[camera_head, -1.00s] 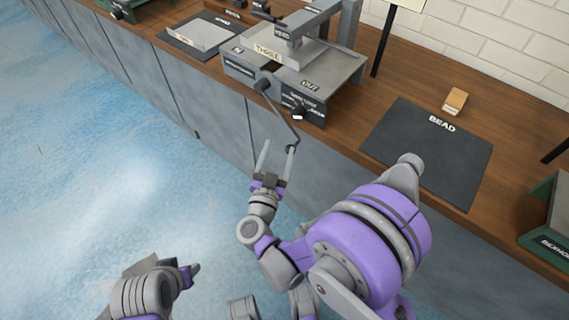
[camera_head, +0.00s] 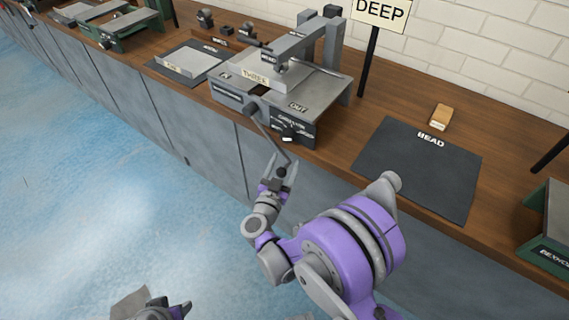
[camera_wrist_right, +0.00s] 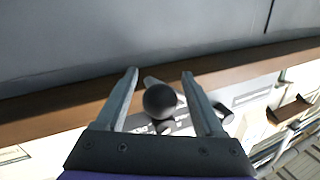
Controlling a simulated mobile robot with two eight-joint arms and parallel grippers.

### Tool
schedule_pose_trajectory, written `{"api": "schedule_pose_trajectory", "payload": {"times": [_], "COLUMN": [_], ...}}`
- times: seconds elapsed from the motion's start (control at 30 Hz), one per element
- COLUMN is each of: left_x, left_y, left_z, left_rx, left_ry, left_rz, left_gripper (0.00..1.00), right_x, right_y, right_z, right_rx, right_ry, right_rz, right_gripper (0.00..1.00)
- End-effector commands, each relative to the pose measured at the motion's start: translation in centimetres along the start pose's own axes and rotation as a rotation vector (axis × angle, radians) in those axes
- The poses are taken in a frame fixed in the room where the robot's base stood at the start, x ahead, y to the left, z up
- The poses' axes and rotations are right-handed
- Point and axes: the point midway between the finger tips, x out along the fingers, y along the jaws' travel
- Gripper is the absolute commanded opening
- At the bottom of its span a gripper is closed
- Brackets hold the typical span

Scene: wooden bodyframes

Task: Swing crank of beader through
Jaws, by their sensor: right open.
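The beader (camera_head: 285,85) is a grey machine on the wooden bench, with plates marked "THREE" and "OUT". Its crank (camera_head: 268,135) is a thin dark arm that hangs from the front hub and slants down to the right, ending in a dark knob (camera_head: 282,171). My right gripper (camera_head: 284,168) is open with the knob between its fingertips. In the right wrist view the round black knob (camera_wrist_right: 160,100) sits between the two spread fingers, with a gap on each side. My left gripper (camera_head: 180,308) is only partly in view at the bottom edge; its fingers cannot be made out.
A dark mat marked "BEAD" (camera_head: 420,172) lies right of the beader, with a tan block (camera_head: 441,117) behind it. A "DEEP" sign (camera_head: 381,12) stands behind. A green machine (camera_head: 550,225) is at far right. Another mat holds a pale sheet (camera_head: 190,62) at left.

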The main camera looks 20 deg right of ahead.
Motion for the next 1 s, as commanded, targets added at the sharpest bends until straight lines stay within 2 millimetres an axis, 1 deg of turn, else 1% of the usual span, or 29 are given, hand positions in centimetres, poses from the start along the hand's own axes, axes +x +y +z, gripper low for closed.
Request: {"api": "schedule_pose_trajectory", "payload": {"times": [0.27, 0.3, 0.47, 0.6, 0.67, 1.0], "left_x": [0.00, 0.00, 0.00, 0.00, 0.00, 0.00], "left_y": [0.00, 0.00, 0.00, 0.00, 0.00, 0.00], "left_z": [0.00, 0.00, 0.01, 0.01, 0.00, 0.00], "left_rx": [0.000, 0.000, 0.000, 0.000, 0.000, 0.000], "left_ry": [0.000, 0.000, 0.000, 0.000, 0.000, 0.000], "left_rz": [0.000, 0.000, 0.000, 0.000, 0.000, 0.000], "left_gripper": [0.50, 0.50, 0.50, 0.50, 0.50, 0.50], "right_x": [0.13, 0.13, 0.11, 0.10, 0.10, 0.08], "right_y": [0.01, 0.00, -0.01, -0.05, -0.06, -0.14], "right_z": [-0.02, -0.02, -0.02, -0.02, -0.02, -0.03], "right_rx": [0.000, 0.000, 0.000, -0.001, -0.001, -0.001], "right_ry": [0.000, 0.000, 0.000, 0.000, 0.000, 0.000], "right_rz": [0.000, 0.000, -0.001, -0.002, -0.002, -0.004], "right_gripper": [0.70, 0.63, 0.34, 0.09, 0.00, 0.00]}}
